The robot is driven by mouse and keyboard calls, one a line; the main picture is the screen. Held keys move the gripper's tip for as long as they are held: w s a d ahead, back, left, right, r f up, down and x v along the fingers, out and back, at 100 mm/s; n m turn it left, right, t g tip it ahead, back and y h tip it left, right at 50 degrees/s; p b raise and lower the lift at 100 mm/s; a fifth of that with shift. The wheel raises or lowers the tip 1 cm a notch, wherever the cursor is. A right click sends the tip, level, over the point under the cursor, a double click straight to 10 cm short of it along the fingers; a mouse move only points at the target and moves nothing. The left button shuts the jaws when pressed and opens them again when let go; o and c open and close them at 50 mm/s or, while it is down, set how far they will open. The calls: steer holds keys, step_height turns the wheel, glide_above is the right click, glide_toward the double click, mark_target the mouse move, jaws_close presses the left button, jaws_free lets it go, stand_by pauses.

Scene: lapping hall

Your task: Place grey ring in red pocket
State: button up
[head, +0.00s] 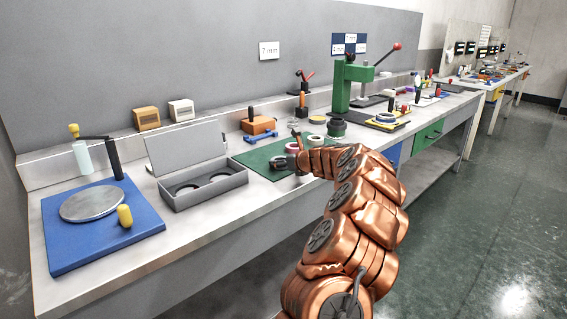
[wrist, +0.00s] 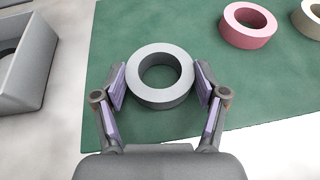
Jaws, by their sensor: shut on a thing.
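The grey ring (wrist: 160,97) is between the two fingers of my gripper (wrist: 160,84) in the wrist view, with a finger pad against each side. My gripper is shut on it, over the green mat (wrist: 110,45). Whether the ring is resting on the mat or just above it, I cannot tell. An open grey case (head: 205,194) with two dark round pockets stands left of the mat in the head view. Its edge shows at left in the wrist view (wrist: 30,75). No pocket that is clearly red shows in either view.
A pink ring (wrist: 248,37) and a beige ring (wrist: 309,23) lie right of the grey ring. The case's raised lid (head: 188,147) stands at its back. A blue board (head: 95,240) with a metal disc is farther left. A green press (head: 345,82) stands at the back.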

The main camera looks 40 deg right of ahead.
steer(key=shift+f, duration=0.1)
steer(key=o, duration=1.3)
steer(key=shift+c, duration=0.2)
steer(key=shift+s+r, duration=0.3)
steer(key=p+v, duration=0.1)
steer(key=v, duration=0.8)
steer(key=shift+s+r, duration=0.15)
steer(key=shift+s, duration=0.1)
steer(key=shift+p+v, duration=0.35)
steer(key=shift+v, duration=0.55)
